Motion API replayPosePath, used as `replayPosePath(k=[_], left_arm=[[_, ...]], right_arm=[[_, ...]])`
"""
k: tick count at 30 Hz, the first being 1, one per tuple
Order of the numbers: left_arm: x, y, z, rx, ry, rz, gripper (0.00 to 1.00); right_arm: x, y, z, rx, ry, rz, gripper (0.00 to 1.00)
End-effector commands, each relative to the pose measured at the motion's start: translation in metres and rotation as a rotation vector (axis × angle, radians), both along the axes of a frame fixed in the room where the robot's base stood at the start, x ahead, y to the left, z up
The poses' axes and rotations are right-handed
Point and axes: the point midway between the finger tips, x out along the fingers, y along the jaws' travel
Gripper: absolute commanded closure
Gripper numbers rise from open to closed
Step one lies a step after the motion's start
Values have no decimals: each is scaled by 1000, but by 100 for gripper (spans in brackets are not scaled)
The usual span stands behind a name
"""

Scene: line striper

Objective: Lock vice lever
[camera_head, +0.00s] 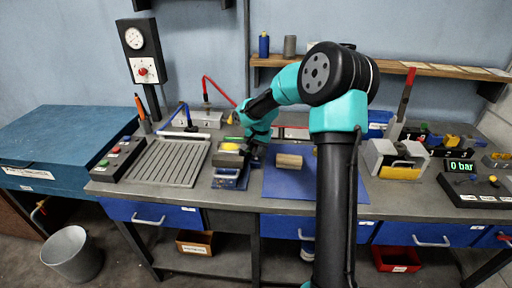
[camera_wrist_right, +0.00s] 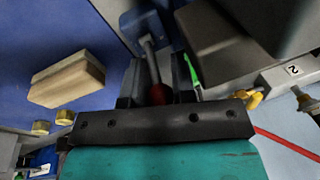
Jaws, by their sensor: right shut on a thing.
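The vice (camera_head: 228,183) stands on the bench left of the blue mat, with a yellow-topped grey block at its top. My right gripper (camera_head: 252,157) is at the right side of the vice, and the arm hides part of that area. In the right wrist view the vice lever (camera_wrist_right: 150,58) is a grey rod ending in a dark red knob (camera_wrist_right: 158,94). The knob sits between the two black fingers of my right gripper (camera_wrist_right: 158,80), which is shut on it. The rod runs up from the knob to a blue part of the vice. My left gripper is out of view.
A wooden block (camera_head: 289,160) lies on the blue mat (camera_head: 300,184), right of the gripper. A slotted grey plate (camera_head: 168,162) is left of the vice. A red-handled lever (camera_head: 219,90) stands behind. My arm crosses the middle of the bench.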

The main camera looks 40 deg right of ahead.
Motion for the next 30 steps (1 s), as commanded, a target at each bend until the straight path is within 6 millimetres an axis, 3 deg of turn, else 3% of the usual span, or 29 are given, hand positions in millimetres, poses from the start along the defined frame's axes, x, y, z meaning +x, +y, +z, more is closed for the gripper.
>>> replayPosePath(k=[5, 6, 9, 20, 30], left_arm=[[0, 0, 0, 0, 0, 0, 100], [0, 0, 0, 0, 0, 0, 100], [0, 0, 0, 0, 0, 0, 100], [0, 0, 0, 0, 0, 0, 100], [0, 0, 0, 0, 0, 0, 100]], right_arm=[[2, 0, 1, 0, -6, -1, 100], [2, 0, 1, 0, -6, -1, 75], [1, 0, 1, 0, -4, -1, 67], [0, 0, 6, 0, -1, 0, 67], [-10, 0, 55, 0, -5, -1, 67]])
